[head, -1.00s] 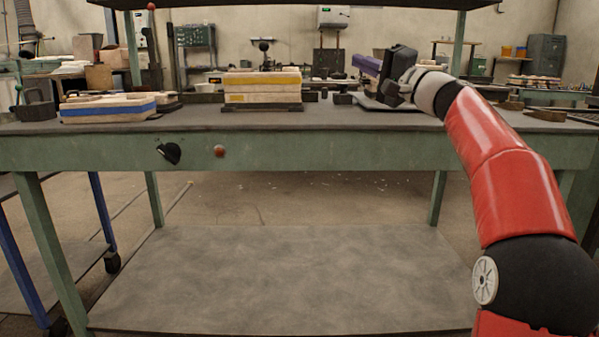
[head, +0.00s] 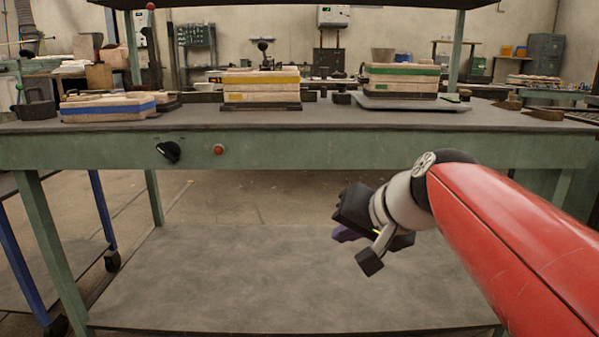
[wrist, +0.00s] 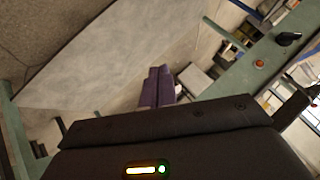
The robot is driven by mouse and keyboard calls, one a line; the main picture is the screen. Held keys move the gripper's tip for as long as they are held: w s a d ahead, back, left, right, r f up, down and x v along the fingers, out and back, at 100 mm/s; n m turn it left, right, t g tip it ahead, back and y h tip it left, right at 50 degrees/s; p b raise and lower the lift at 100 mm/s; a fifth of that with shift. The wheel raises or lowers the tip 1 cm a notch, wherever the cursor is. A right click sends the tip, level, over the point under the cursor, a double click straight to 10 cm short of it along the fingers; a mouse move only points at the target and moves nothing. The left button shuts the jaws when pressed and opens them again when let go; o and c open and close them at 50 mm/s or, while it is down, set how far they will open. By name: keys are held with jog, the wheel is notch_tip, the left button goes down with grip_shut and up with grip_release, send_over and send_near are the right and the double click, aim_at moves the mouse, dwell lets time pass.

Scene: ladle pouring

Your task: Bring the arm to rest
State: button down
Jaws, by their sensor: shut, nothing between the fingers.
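My gripper (head: 345,235) hangs in front of the green workbench, below the level of its top, at the end of my red arm. Its purple fingers are together and empty; they also show side by side in the wrist view (wrist: 158,88). Nothing touches the gripper, and it is apart from the bench. In the head view, the gripper's dark body partly hides its fingers.
The workbench top (head: 330,121) holds a yellow-banded block stack (head: 262,90), a green-banded stack (head: 400,80) on a grey plate and a blue-banded mould (head: 108,108). A ladle-like pot (head: 36,110) stands at the left. The lower shelf (head: 240,280) is bare.

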jog(key=s+d+f+n+g+h, duration=0.1)
jog(key=s+d+f+h, duration=0.1)
jog(key=s+d+f, duration=0.4)
jog(key=s+d+f+n+g+h, duration=0.1)
jog(key=s+f+h, duration=0.2)
jog(key=s+f, duration=0.65)
notch_tip(320, 180, up, 13)
jog(key=s+p, duration=0.1)
jog(key=p, duration=1.2)
jog(key=shift+d+f, duration=0.15)
jog(key=shift+d, duration=0.3)
jog(key=shift+s, duration=0.1)
